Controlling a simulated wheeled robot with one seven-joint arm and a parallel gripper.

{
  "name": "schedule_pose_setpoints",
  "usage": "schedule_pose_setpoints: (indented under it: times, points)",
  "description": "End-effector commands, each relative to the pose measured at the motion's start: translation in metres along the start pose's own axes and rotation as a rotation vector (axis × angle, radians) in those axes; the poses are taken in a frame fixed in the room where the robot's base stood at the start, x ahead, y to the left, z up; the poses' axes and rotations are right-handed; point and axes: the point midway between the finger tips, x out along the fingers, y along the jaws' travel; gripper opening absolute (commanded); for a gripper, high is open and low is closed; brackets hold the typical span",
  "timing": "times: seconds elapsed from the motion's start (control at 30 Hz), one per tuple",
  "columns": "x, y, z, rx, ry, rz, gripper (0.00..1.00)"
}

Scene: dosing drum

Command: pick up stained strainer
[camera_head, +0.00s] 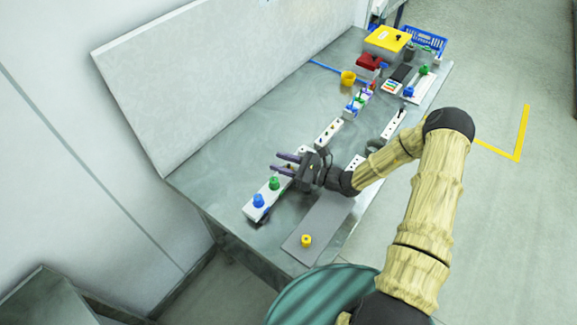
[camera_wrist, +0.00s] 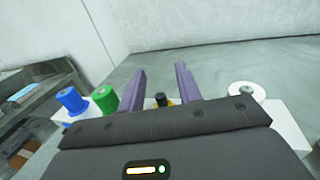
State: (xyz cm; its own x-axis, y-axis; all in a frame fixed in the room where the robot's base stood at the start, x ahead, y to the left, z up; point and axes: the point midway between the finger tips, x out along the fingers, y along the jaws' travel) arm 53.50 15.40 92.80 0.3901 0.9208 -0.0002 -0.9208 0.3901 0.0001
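I cannot tell which object is the stained strainer. My gripper (camera_head: 283,163) is over the near part of the metal table, its two purple fingers apart with nothing held between them. In the wrist view the fingers (camera_wrist: 160,86) point away from me, and a small yellow piece with a black top (camera_wrist: 161,100) shows beyond the palm between them. A white round piece with a dark centre (camera_wrist: 246,91) is to their right. A green knob (camera_wrist: 104,98) and a blue knob (camera_wrist: 72,99) are to their left. My gripper hides part of the white rack (camera_head: 252,208).
A grey mat (camera_head: 322,218) with a yellow knobbed piece (camera_head: 306,241) lies at the near edge. More white racks (camera_head: 328,131) run along the table. A yellow cup (camera_head: 348,78), yellow box (camera_head: 388,39) and blue crate (camera_head: 430,41) are farther back. The left table surface is clear.

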Motion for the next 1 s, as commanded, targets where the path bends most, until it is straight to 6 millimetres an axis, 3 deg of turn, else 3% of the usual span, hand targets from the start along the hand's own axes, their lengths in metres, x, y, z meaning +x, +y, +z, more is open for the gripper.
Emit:
schedule_pose_setpoints:
  times: [0.2,0.4,0.83,1.0]
  points:
    - [0.0,0.0,0.0,0.0,0.0,0.0,0.34]
    - [0.0,0.0,0.0,0.0,0.0,0.0,0.0]
    - [0.0,0.0,0.002,-0.001,0.0,0.0,0.0]
    - [-0.001,-0.001,0.014,-0.003,0.0,-0.001,0.0]
